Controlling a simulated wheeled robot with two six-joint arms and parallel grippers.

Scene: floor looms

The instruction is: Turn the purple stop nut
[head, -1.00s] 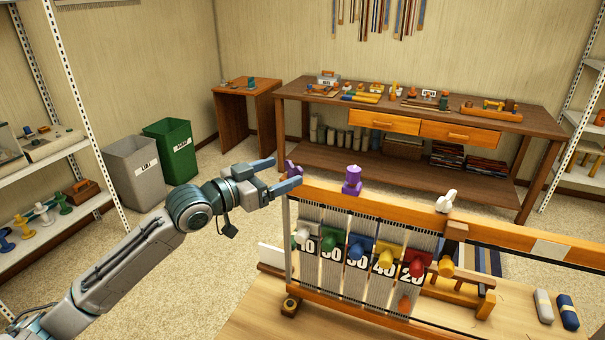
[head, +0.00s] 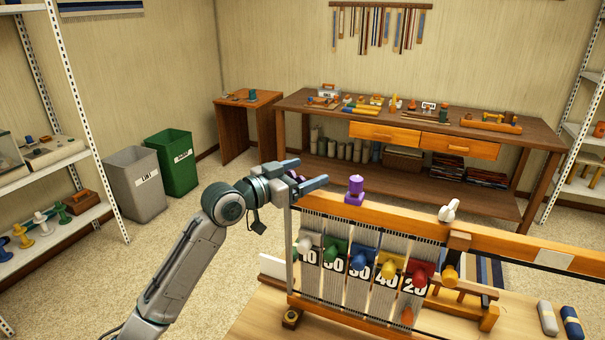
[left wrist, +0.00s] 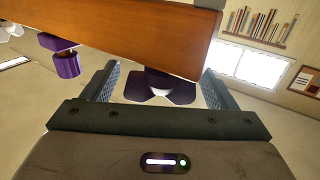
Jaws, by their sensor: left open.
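A purple winged nut (left wrist: 160,92) is at the left end of the loom's orange top beam (head: 400,217). In the left wrist view it lies between my finger pads, partly hidden by the beam. In the head view only a bit of it shows behind my fingers. My left gripper (head: 312,171) is open, one finger on either side of the nut, with visible gaps in the left wrist view. A second purple piece, a stepped knob (head: 355,190), stands upright on the beam further right; a purple knob also shows in the left wrist view (left wrist: 66,62). My right gripper is out of view.
Below the beam, the loom carries white, green, blue, yellow and red knobs (head: 362,257) over numbered tags. A white piece (head: 449,211) sits on the beam. Grey and green bins (head: 173,163) stand behind on the left. A workbench (head: 400,120) stands at the back.

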